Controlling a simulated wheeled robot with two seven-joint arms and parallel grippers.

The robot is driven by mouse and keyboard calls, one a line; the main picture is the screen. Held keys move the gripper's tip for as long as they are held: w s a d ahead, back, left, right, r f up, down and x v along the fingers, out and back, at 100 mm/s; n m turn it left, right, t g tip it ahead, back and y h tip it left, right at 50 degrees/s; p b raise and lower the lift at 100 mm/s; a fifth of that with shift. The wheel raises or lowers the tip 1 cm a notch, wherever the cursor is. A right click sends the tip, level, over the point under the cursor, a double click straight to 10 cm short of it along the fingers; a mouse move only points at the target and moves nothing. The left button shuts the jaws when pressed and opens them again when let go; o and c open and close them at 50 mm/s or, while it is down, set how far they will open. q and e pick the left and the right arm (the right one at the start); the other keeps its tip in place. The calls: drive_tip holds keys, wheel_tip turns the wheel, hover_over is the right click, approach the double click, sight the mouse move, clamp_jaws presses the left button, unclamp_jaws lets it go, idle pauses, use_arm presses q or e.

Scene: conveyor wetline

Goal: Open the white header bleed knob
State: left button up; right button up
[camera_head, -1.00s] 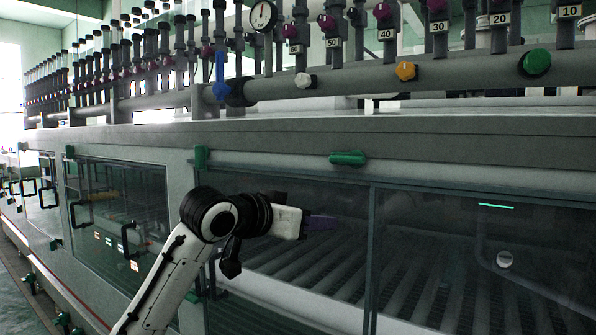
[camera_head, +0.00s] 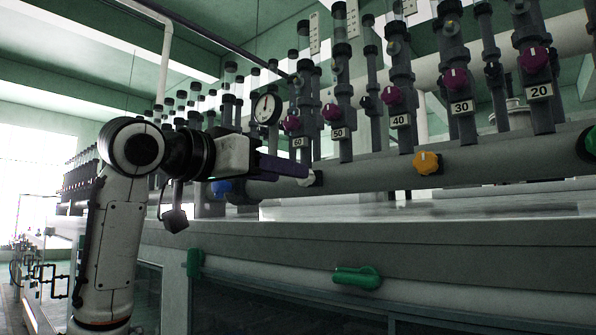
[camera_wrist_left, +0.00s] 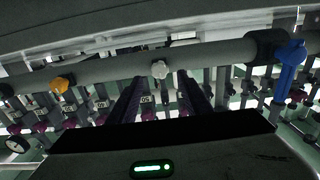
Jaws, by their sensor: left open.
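The white header bleed knob (camera_head: 314,179) sits on the grey header pipe, partly hidden behind my left gripper's fingers in the head view. In the left wrist view the whole white knob (camera_wrist_left: 160,69) shows on the pipe, just beyond the fingertips and roughly centred between them. My left gripper (camera_head: 300,168) is raised at the header, its purple fingers pointing right toward the knob. In the left wrist view my left gripper (camera_wrist_left: 160,84) is open with nothing between its fingers. Contact with the knob cannot be told. My right gripper is not in view.
An orange knob (camera_head: 426,162) and a green knob (camera_head: 590,143) sit further right on the header pipe (camera_head: 370,178). A blue valve handle (camera_wrist_left: 290,68) is on the other side. Numbered valves with magenta knobs (camera_head: 456,78) stand above. A green latch (camera_head: 357,278) is below.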

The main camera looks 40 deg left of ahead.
sight(305, 183)
use_arm(q)
drive_tip(key=w, duration=0.2)
drive_tip(key=w+p, duration=0.1)
drive_tip(key=w, duration=0.2)
drive_tip(key=shift+d, duration=0.2)
drive_tip(key=shift+c, duration=0.3)
drive_tip(key=c, duration=1)
